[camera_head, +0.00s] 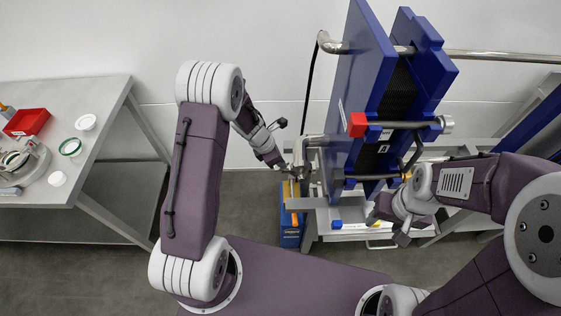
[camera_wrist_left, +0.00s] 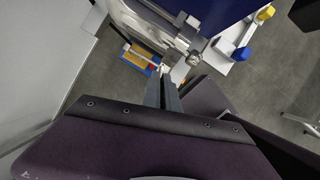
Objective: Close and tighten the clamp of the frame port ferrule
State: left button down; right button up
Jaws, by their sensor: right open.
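The frame port ferrule with its metal clamp (camera_head: 306,172) is at the left side of the blue plate frame (camera_head: 357,110), low on the near plate. In the left wrist view, the metal clamp fittings (camera_wrist_left: 186,38) show beyond the fingers. My left gripper (camera_head: 284,170) is just left of the clamp. Its two fingers (camera_wrist_left: 163,75) are close together, with their tips near the fittings. I cannot tell whether they touch or hold a part. My right gripper (camera_head: 388,226) is open in front of the frame's lower part, apart from the clamp.
A bent steel pipe (camera_head: 332,45) runs into the frame's top. A grey side table (camera_head: 95,95) at the left carries a red tray (camera_head: 27,122) and small dishes.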

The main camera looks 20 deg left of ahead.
pick_arm(q)
jog(key=c, duration=1.6)
grip_release()
jog(key=shift+c, duration=0.2)
jog(key=p+v, duration=0.2)
jog(key=v, duration=0.7)
jog(key=shift+d, duration=0.1)
